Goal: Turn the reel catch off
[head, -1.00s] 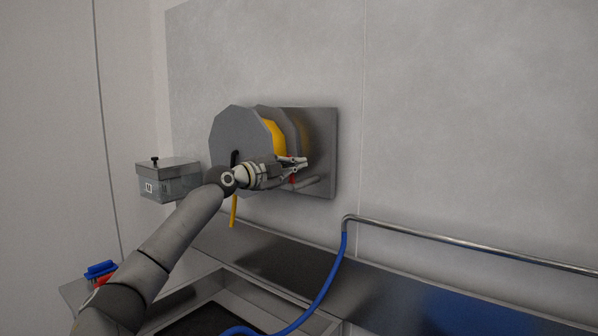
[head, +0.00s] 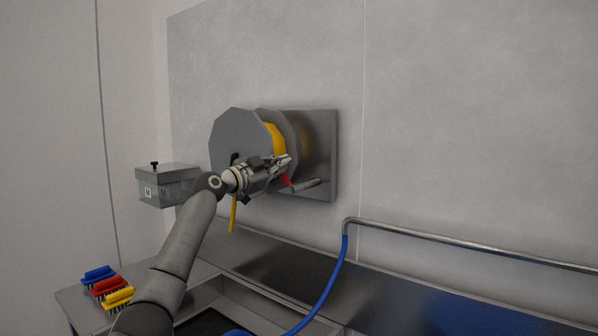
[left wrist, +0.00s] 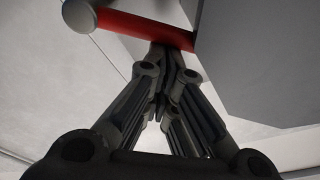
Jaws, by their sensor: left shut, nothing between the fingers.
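The hose reel (head: 236,134) is a grey drum with yellow hose, fixed to a metal plate (head: 322,150) on the wall. The red catch lever (head: 286,181) slants at the reel's lower right, beside a short grey bar (head: 308,186). My left gripper (head: 286,162) is shut and empty, just above the red lever in the head view. In the left wrist view the red lever (left wrist: 145,29) crosses above the closed fingertips (left wrist: 163,55), very close to them; I cannot tell whether they touch. The arm hides part of the reel's lower side. My right gripper is not in view.
A grey lidded box (head: 168,186) is on the wall left of the reel. Blue, red and yellow brushes (head: 108,287) lie on the counter at lower left. A blue hose (head: 333,280) hangs from a metal rail (head: 450,245). The wall at right is clear.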

